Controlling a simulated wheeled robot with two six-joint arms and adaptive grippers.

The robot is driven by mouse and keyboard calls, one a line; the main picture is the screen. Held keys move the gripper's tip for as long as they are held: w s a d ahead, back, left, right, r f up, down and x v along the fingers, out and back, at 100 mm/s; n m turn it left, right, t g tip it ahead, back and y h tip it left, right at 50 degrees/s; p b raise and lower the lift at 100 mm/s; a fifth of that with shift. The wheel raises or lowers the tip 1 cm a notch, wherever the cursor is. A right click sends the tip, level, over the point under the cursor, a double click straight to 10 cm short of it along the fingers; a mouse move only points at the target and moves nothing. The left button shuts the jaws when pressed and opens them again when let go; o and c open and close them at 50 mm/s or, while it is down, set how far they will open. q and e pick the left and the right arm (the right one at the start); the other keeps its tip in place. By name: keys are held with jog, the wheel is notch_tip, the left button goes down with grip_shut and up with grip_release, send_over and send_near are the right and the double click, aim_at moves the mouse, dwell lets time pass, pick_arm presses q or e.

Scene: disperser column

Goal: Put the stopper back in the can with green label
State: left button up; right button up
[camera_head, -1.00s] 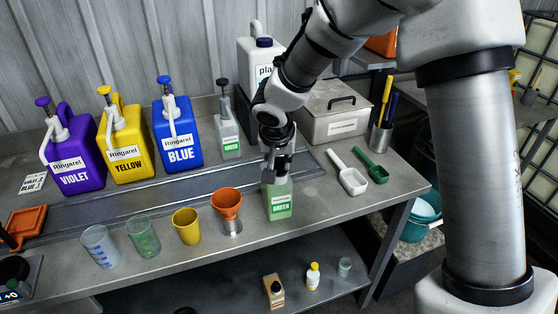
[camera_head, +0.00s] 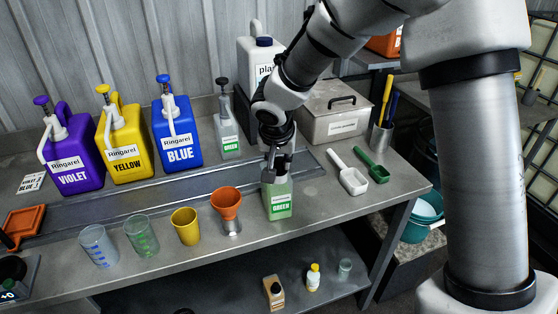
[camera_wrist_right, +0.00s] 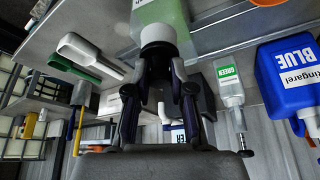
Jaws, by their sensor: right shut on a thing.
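The can with green label (camera_head: 279,207), a translucent pale green bottle, stands upright on the bench front right of centre. My right gripper (camera_head: 270,172) points down at its top and hides its mouth. In the right wrist view, the fingers (camera_wrist_right: 160,62) are close together at a white round piece (camera_wrist_right: 157,34), apparently the stopper, against the can's top (camera_wrist_right: 165,10). I cannot tell how far in it sits. A second, smaller green-labelled bottle (camera_head: 229,140) with a dark pump top stands farther back. My left gripper is not in view.
Violet (camera_head: 75,158), yellow (camera_head: 123,145) and blue (camera_head: 178,135) canisters stand at the back left. An orange funnel (camera_head: 226,204) is close left of the can, beside a yellow cup (camera_head: 186,226). White (camera_head: 349,175) and green (camera_head: 373,169) scoops lie to its right.

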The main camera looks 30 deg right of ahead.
jog(key=o, duration=1.3)
jog(key=shift+r+p, duration=2.35)
jog(key=shift+r, duration=1.25)
grip_shut()
